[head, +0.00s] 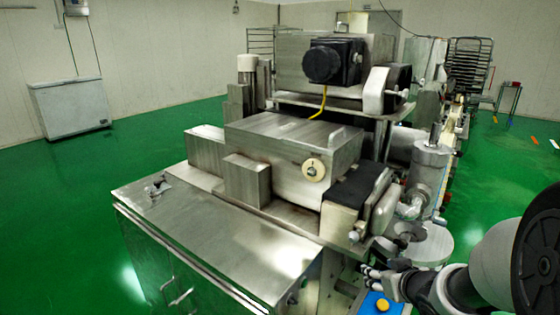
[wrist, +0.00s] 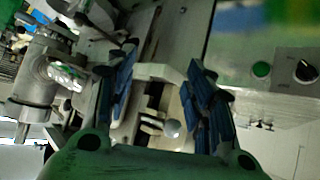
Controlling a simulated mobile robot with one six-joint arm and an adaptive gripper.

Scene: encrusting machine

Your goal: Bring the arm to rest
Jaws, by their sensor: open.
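My gripper (head: 372,272) is at the lower right of the head view, beside the front right side of the steel encrusting machine (head: 290,150). My arm comes in from the right edge. In the wrist view my gripper (wrist: 162,85) shows two blue-padded fingers spread apart, with nothing held between them. Behind the gap are pale and dark machine parts, including a rounded pale knob. I cannot tell how far the fingertips are from these parts.
A yellow button (head: 381,304) is just below my gripper. In the wrist view, a control panel with a green button (wrist: 261,69) and a black knob (wrist: 305,70) is on the right. A metal cylinder (head: 430,170) stands close by. Green floor is open at left.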

